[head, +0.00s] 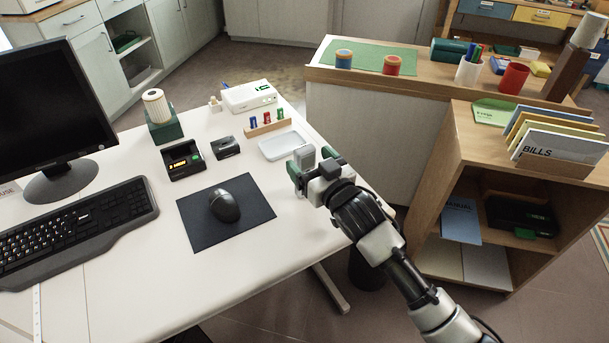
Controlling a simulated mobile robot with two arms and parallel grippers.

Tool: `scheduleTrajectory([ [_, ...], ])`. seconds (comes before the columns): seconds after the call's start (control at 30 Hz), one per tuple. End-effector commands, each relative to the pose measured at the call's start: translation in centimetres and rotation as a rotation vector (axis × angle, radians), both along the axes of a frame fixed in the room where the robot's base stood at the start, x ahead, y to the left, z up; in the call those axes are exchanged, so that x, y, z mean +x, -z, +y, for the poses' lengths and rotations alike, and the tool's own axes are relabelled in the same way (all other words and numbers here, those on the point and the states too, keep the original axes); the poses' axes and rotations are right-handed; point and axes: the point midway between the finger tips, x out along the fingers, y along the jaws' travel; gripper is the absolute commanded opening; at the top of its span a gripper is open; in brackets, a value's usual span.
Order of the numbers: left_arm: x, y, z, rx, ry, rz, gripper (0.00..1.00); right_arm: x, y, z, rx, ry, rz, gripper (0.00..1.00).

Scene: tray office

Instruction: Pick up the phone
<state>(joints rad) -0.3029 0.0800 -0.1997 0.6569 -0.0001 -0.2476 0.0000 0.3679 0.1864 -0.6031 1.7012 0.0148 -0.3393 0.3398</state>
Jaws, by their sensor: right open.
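A small grey upright block with a paler face, which looks like the phone (304,155), stands near the right edge of the white desk (265,245). My right gripper (311,163) reaches in from the lower right and is open. Its two dark green fingertips show on either side of the grey thing's lower part, which the gripper partly hides. I cannot tell whether the fingers touch it. My left gripper is out of view.
A shallow pale tray (283,146) lies just left of the gripper. A black mouse (225,205) rests on a dark pad (189,222). A black dock (185,160) and a small black device (227,147) stand further left. A wooden shelf (430,215) stands to the right.

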Motion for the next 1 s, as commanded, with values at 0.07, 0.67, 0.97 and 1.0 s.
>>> scheduleTrajectory([
  [0.07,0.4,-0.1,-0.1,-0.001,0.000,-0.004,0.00,0.4,0.0,0.3,0.000,0.000,0.000,0.81],
  [0.67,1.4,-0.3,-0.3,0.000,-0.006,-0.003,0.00,5.2,0.7,2.4,-0.001,0.000,0.002,0.81],
  [0.97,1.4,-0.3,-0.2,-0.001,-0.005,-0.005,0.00,5.2,0.7,2.4,-0.001,0.000,0.002,0.56],
  [1.0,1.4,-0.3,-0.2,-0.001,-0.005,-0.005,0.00,5.2,0.7,2.4,-0.001,0.000,0.002,0.50],
])
